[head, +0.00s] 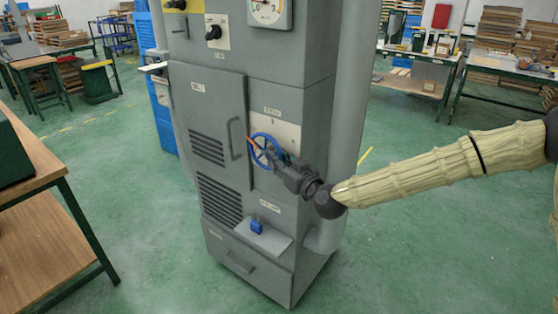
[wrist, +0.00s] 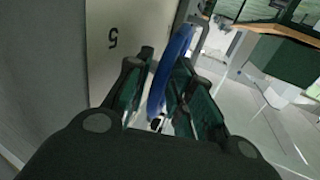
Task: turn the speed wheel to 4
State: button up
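The speed wheel (head: 266,147) is a blue ring with an orange part at its upper left, on a pale plate (head: 288,133) on the cabinet's front. My gripper (head: 279,164) is at the wheel's lower right side and hides part of it. In the wrist view the blue rim (wrist: 175,62) runs between the two fingers of my gripper (wrist: 165,75), which look closed in on it from both sides. The pale plate also shows there (wrist: 112,70), with one numeral that looks like an upside-down 5. The head view is too small to read the wheel's setting.
The grey cabinet (head: 220,85) has a door handle beside the wheel, and a shelf (head: 268,240) with a blue item below. A dial (head: 268,12) and black knobs are above. A thick pipe (head: 347,100) stands at its right. The green floor around is open.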

grip_shut()
jog(key=shift+f+b, duration=0.25)
jog(key=shift+b, duration=0.35)
